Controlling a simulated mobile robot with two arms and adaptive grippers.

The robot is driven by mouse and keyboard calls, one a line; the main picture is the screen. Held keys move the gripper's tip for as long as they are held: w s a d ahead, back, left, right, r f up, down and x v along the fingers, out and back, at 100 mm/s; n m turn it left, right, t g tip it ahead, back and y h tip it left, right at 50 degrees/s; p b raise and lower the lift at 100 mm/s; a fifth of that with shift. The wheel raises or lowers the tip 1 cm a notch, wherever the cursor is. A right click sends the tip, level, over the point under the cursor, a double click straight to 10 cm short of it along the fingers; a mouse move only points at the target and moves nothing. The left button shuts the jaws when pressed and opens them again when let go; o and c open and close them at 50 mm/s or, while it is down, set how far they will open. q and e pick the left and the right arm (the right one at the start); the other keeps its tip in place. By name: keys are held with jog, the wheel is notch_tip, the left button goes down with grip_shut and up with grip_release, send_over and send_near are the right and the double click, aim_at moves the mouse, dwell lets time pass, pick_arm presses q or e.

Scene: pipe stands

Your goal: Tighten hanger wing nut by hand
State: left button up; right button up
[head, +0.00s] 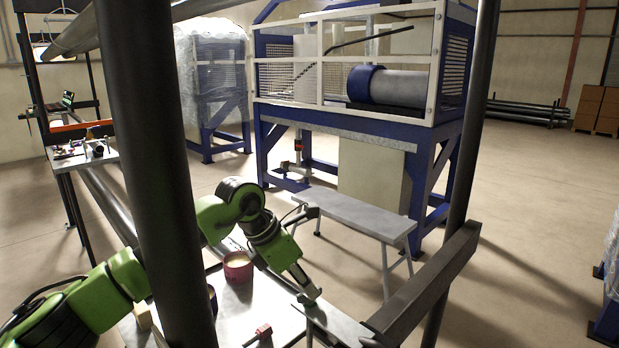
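The arm of my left gripper (308,294) comes in from the left in the head view, passes behind a thick dark post and bends down to the right. The gripper is small at the arm's lower end, by the near end of a grey flat plate (340,322). I cannot tell whether it touches the plate or whether its fingers are open. A dark horizontal beam (425,285) runs just to its right, up to a thinner post (468,150). I cannot make out a wing nut or a hanger. My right gripper is not in view.
The thick post (155,150) blocks part of the view. A red tub (238,266) and a small red item (263,331) are on the pale table (240,312). A grey bench (355,212) stands before a blue-framed machine (345,122). Open floor lies right.

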pick_arm(q)
notch_tip(320, 180, up, 6)
jog(key=p, duration=0.3)
